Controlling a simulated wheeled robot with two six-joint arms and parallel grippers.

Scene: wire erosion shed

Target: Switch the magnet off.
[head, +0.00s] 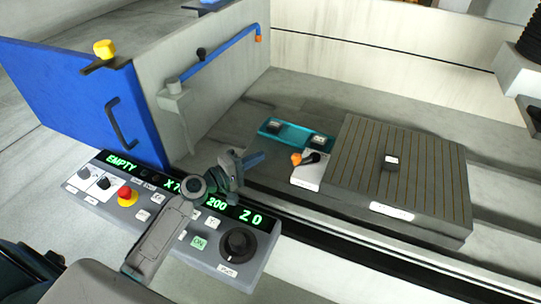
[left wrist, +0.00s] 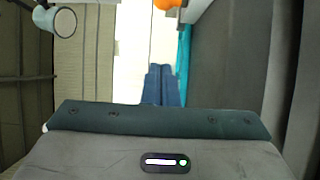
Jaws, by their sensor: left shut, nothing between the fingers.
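The magnet is a grey block with a finely striped top (head: 420,150), standing on the machine bed at the right of the head view. At its left end a white plate (head: 306,179) carries a black rotary lever (head: 314,157) with an orange tip (head: 296,159) pointing left. In the left wrist view the orange tip (left wrist: 167,4) shows at the top edge. My left gripper (head: 262,156) is left of the lever, apart from it; its blue fingers (left wrist: 162,84) are shut and empty. My right gripper is not in view.
A small block (head: 391,162) sits on the magnet. A teal tray (head: 270,128) with small pieces lies behind the lever. A control panel (head: 110,198) with a red button is below my left arm. A blue door (head: 75,90) and a blue pipe (head: 220,53) stand behind.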

